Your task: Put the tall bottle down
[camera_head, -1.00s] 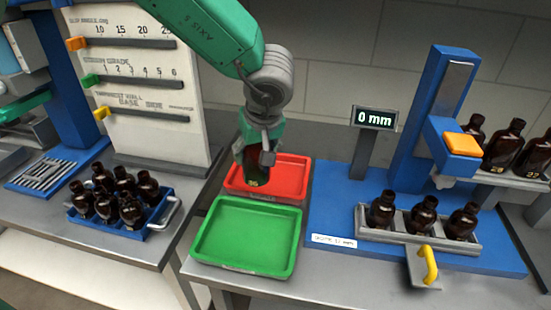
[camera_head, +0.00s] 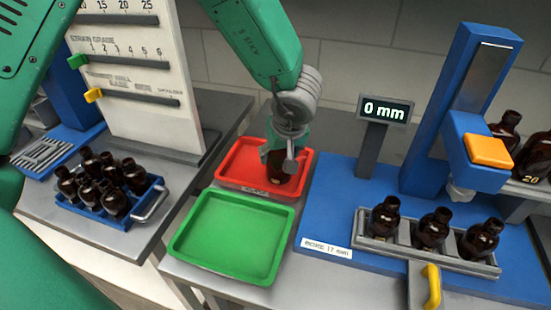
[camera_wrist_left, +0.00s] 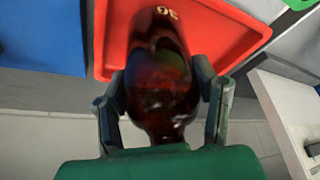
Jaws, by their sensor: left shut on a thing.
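The tall amber bottle (camera_head: 279,168) is in my left gripper (camera_head: 287,150), over the red tray (camera_head: 231,176). In the left wrist view the bottle (camera_wrist_left: 160,75) sits between both fingers of the gripper (camera_wrist_left: 165,100), with a pale number on its side. The red tray (camera_wrist_left: 235,35) lies behind it there. I cannot tell whether the bottle's base touches the tray floor. My right gripper is not in view.
An empty green tray (camera_head: 232,235) lies in front of the red one. A blue crate (camera_head: 117,220) of several amber bottles stands left. At right, a blue gauge stand (camera_head: 432,168) has bottles in a grey holder (camera_head: 400,250); its display (camera_head: 385,108) reads 0 mm.

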